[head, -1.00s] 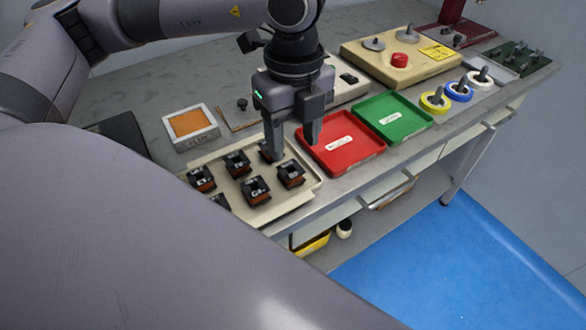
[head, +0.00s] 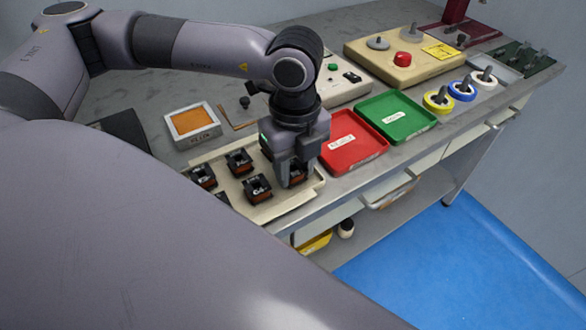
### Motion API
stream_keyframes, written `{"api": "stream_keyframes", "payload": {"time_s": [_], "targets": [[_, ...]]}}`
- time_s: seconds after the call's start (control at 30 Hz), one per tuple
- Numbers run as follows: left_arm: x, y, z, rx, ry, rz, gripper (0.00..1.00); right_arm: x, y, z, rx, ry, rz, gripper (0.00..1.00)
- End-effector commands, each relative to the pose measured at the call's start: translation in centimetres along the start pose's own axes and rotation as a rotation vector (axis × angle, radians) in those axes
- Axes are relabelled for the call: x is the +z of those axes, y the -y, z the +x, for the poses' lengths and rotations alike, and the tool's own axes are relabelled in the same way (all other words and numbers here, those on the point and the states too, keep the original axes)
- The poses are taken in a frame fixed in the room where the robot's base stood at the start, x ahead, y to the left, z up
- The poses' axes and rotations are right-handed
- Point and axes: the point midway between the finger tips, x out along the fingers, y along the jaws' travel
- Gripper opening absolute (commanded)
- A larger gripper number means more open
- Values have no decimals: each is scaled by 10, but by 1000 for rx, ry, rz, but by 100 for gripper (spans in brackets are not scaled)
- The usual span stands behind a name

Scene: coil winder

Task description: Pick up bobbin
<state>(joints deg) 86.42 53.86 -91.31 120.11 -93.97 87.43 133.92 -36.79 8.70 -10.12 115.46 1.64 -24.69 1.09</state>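Dark bobbins with reddish-brown windings sit in a cream tray (head: 262,213) at the front of the bench, such as one at the left (head: 203,176), one behind (head: 239,161) and one in the front middle (head: 257,188). My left gripper (head: 294,180) points down over the tray's right end. Its fingers are low, one on each side of the right-hand bobbin (head: 296,177), which is partly hidden. I cannot tell whether the fingers press on it. Another bobbin at the near left is mostly cut off by my own body. My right gripper is not in view.
A red tray (head: 352,155) stands close to the right of my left gripper, with a green tray (head: 395,119) beyond it. A box with an orange pad (head: 192,124) stands behind the cream tray. Tape rolls and a beige machine (head: 410,62) stand farther right.

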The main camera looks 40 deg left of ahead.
Motion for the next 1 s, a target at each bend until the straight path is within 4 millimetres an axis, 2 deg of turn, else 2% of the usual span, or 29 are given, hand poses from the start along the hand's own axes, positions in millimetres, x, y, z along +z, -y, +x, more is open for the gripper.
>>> {"api": "stream_keyframes", "payload": {"time_s": [0.03, 0.07, 0.1, 0.37, 0.57, 0.77, 1.0], "targets": [[0, 0, 0, 1, 0, 0, 21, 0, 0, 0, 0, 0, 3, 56], [0, 0, 0, 1, 0, 0, 11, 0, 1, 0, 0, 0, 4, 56], [0, 0, 0, 1, 0, 0, 10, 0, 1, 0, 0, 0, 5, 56], [0, 0, -1, 0, 0, 0, 10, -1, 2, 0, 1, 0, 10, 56], [0, 1, -14, -3, 0, 0, 10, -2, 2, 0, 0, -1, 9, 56], [0, 1, -51, -5, 0, 0, 10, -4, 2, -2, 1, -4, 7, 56], [0, 1, -122, -7, 1, 1, 10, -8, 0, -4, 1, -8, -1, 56]]}}
